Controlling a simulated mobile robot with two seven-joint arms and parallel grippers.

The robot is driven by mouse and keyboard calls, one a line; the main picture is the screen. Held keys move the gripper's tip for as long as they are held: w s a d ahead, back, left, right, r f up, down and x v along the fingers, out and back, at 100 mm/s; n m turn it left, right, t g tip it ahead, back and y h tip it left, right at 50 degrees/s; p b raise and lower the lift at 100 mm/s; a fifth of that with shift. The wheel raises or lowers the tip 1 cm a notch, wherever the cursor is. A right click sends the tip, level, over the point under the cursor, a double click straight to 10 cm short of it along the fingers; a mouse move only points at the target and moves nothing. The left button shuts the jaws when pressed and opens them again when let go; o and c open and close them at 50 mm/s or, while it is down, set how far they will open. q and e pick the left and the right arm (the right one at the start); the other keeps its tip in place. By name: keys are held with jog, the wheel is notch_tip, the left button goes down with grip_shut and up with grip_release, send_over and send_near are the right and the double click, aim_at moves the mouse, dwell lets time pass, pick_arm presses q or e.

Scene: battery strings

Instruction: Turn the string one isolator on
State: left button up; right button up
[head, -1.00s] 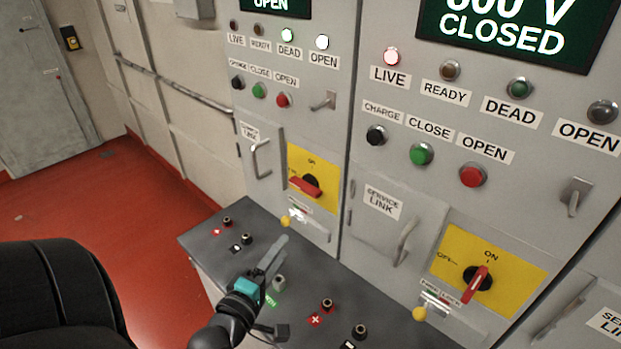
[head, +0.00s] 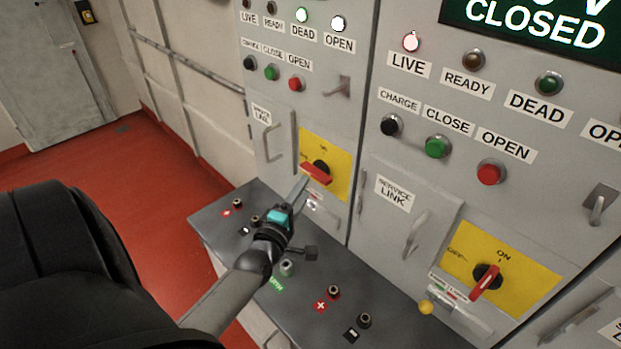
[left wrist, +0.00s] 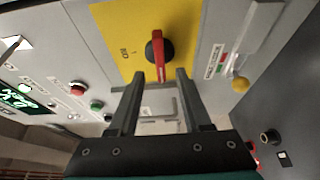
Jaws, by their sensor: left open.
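The left cabinet's isolator is a red handle (head: 315,174) on a black hub, on a yellow plate (head: 334,152). In the head view the handle lies across the plate, pointing left. My left gripper (head: 303,186) is at the handle's lower left. In the left wrist view the handle (left wrist: 159,52) stands ahead of my left gripper (left wrist: 160,75), its end between the two open fingertips. A gap shows on each side; I see no grip on it. My right gripper is not in view.
The neighbouring cabinet has a similar isolator (head: 486,281), its red handle nearly upright, and a yellow ball (head: 426,307) below. A grey ledge (head: 304,303) with terminals runs below my left arm. Service link door handles (head: 415,236) stick out. Red floor is clear at left.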

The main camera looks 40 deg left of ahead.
aim_at(313, 176)
pick_arm(q)
jog(key=shift+x, duration=2.5)
grip_shut()
